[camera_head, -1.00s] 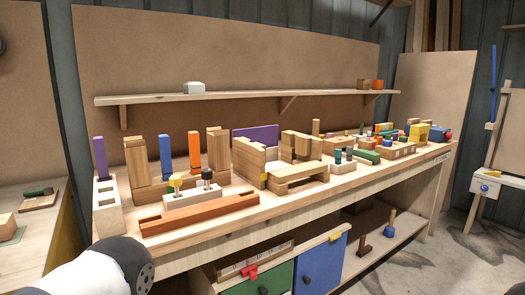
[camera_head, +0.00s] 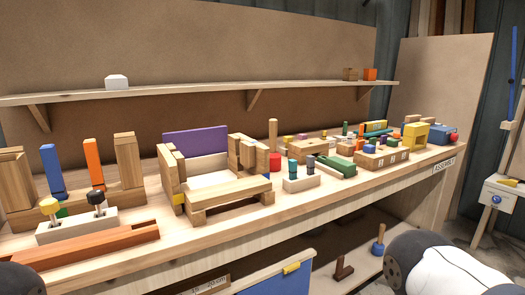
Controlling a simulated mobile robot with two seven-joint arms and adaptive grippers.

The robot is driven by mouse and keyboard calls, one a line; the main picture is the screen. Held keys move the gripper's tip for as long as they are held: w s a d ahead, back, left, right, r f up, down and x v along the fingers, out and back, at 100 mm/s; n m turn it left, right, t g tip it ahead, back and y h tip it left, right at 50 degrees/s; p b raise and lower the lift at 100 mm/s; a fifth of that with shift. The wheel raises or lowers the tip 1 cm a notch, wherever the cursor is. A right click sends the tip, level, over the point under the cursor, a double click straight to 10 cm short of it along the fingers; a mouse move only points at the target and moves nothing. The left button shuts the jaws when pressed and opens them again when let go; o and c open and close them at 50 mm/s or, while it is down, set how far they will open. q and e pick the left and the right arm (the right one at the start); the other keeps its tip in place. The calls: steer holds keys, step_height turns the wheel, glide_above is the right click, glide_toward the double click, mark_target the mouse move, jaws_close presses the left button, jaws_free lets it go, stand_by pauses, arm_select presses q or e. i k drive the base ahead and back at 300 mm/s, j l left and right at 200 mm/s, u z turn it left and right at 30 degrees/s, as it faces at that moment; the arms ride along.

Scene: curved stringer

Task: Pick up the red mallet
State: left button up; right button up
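A small red cylinder (camera_head: 274,162) stands on the long wooden workbench (camera_head: 300,216), right of the pale wooden block assembly. An upright wooden rod (camera_head: 272,133) rises directly behind or out of it. I cannot tell whether they are one piece, or whether this is the red mallet. No other clear mallet shape shows. Neither gripper is in view; only parts of my own arms show at the bottom left and bottom right corners.
A shelf (camera_head: 200,96) runs above. The bench's front strip is mostly clear.

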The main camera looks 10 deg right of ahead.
mark_target(275, 156)
steer(key=i+l+u, duration=0.2)
steer(key=l, duration=0.25)
steer(key=l+u, duration=0.2)
steer(key=l, duration=0.25)
steer(key=i+l+u, duration=0.2)
steer(key=l, duration=0.3)
steer(key=k, duration=0.05)
